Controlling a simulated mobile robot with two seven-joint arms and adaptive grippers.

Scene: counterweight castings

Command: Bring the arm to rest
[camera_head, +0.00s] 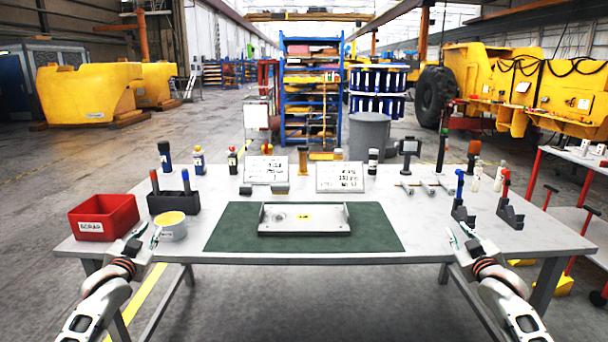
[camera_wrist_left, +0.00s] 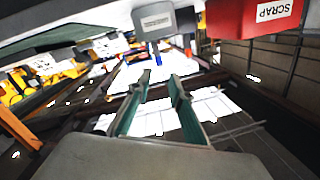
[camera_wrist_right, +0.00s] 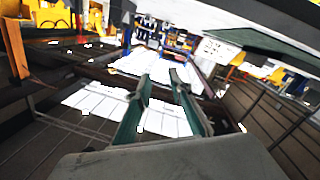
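My left gripper (camera_head: 150,236) is at the table's front left, beside the white tub with yellow contents (camera_head: 172,226). Its two fingers (camera_wrist_left: 160,98) stand apart with nothing between them in the left wrist view. A grey metal casting (camera_head: 330,224) with raised ends and a small yellow label lies on the green mat (camera_head: 228,232) between the two grippers.
A red scrap bin (camera_head: 103,219) stands at the table's left, near my left gripper; it also shows in the left wrist view (camera_wrist_left: 235,18). Black stands (camera_head: 509,212) with coloured handles are at the right. Bottles, printed cards and small tools line the back of the table (camera_head: 430,232).

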